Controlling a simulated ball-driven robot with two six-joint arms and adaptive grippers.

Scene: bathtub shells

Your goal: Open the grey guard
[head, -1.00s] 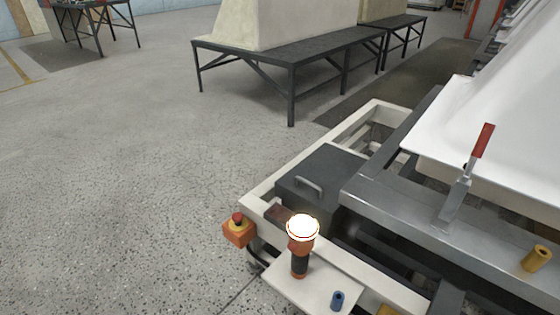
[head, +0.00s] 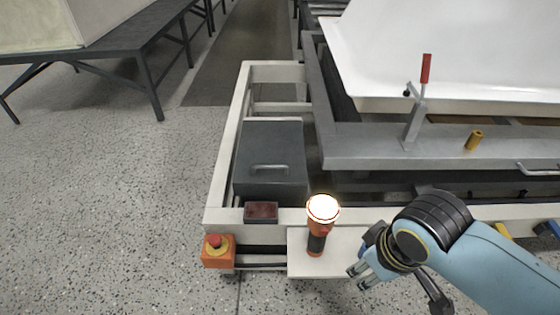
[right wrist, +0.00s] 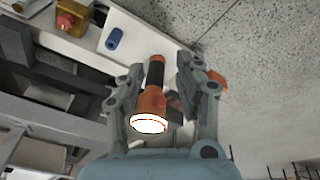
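The grey guard (head: 269,158) is a dark grey box-shaped cover with a bar handle (head: 269,169) on top. It sits shut inside the left end of the cream frame in the head view. My right gripper (head: 357,276) is to the right of and nearer than the guard, beside a lit orange and black torch (head: 318,228). In the right wrist view its fingers (right wrist: 158,65) are spread, with the torch (right wrist: 153,95) appearing between them; I see no contact. My left gripper is out of view.
The torch stands on a white shelf (head: 300,262). A red-handled clamp (head: 416,100) stands on the metal rail by the white tub shell (head: 440,50). Open floor lies left.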

